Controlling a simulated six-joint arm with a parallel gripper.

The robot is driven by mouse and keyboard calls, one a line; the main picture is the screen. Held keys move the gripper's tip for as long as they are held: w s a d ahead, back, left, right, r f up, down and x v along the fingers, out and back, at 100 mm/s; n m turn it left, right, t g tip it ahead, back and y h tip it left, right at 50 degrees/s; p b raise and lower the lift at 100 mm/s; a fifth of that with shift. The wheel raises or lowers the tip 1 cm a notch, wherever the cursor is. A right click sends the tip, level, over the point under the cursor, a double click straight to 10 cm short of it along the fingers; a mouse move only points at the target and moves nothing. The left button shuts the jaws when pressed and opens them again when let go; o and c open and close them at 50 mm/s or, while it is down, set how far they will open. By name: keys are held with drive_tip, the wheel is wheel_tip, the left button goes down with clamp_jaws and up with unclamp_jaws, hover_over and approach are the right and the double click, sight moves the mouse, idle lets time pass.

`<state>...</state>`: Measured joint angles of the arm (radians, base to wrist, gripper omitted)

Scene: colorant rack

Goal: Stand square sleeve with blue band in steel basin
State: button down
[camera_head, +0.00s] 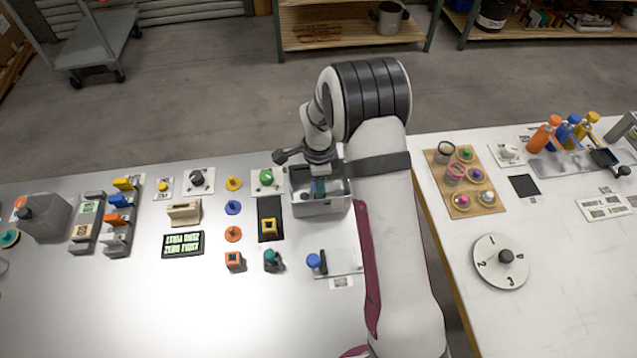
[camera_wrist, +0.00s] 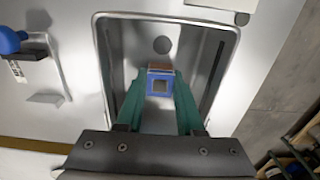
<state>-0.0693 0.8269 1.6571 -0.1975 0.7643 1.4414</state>
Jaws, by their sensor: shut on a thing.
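The steel basin (camera_head: 322,207) stands at the right end of the left table, in front of my arm; its rim (camera_wrist: 100,70) frames the middle of the wrist view. The square sleeve with the blue band (camera_wrist: 159,87) shows end-on inside the basin's outline, with its square opening facing the camera. My gripper (camera_wrist: 159,98) is shut on it, one green finger on each side. In the head view my gripper (camera_head: 319,187) reaches down into the basin and the sleeve is hardly seen. I cannot tell whether the sleeve touches the basin floor.
The basin walls rise close around my fingers. A green knob (camera_head: 266,177) and a black mat with a yellow square piece (camera_head: 269,227) stand left of the basin. A blue-topped piece (camera_head: 313,261) stands in front. The table's front middle is clear.

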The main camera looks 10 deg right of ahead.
drive_tip(key=shift+c, duration=0.7)
unclamp_jaws()
drive_tip(key=shift+r, duration=0.1)
wheel_tip(320, 180, up, 7)
idle(0.5)
idle(0.6)
drive_tip(key=s+r+n, duration=0.4)
drive_tip(key=s+r, duration=0.5)
drive_tip(key=s+r+n+y, duration=0.1)
drive_tip(key=s+r+n, duration=0.3)
drive_tip(key=s, duration=1.7)
drive_tip(key=n, duration=0.4)
drive_tip(key=shift+s+a+r+y, duration=0.15)
drive_tip(key=shift+s+a+y, duration=0.1)
drive_tip(key=shift+s+y, duration=0.15)
